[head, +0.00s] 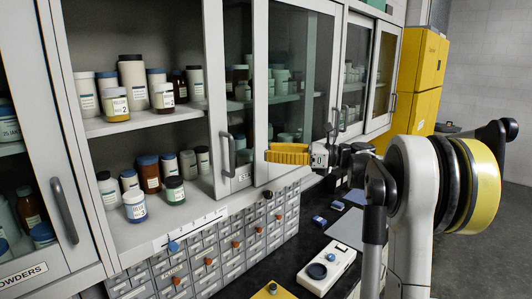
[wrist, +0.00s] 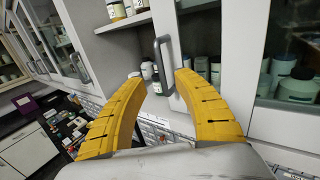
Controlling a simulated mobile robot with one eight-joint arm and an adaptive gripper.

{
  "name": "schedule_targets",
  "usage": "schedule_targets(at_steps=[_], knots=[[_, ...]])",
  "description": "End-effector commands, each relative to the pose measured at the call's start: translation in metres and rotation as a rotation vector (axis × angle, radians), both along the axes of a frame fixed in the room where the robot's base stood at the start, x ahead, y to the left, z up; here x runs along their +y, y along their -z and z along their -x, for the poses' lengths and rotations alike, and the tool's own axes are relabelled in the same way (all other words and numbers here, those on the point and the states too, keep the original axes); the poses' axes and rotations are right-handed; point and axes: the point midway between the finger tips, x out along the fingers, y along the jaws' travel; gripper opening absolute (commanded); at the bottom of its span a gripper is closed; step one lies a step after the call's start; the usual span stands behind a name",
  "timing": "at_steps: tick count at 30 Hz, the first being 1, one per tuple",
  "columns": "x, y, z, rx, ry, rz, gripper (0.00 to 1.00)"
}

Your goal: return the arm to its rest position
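My gripper (head: 268,153) reaches out in front of the cabinet, its yellow fingers pointing left, near the edge of a glass door. In the wrist view my gripper (wrist: 161,80) shows its two yellow fingers spread apart with nothing held between them. A grey door handle (wrist: 162,62) and a small bottle show through the gap, beyond the fingertips. The same handle appears left of the gripper in the head view (head: 228,155). I cannot tell whether the fingers touch the door.
The open cabinet shelves (head: 150,118) hold several jars and bottles. Small drawers (head: 210,255) lie below. A white scale-like device (head: 328,268) and blue items stand on the dark counter (head: 300,240). A yellow cabinet (head: 415,75) stands at the back right.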

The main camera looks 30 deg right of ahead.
Motion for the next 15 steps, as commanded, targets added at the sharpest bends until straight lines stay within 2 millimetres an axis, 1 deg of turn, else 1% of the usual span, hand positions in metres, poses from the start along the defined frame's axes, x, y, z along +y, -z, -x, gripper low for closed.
schedule_targets(at_steps=[11,14,15], knots=[[0.001,0.0,0.0,0.0,0.0,0.001,0.36],[0.015,0.011,0.001,-0.004,-0.004,0.044,0.36],[0.028,0.02,0.002,-0.008,-0.009,0.085,0.36]])
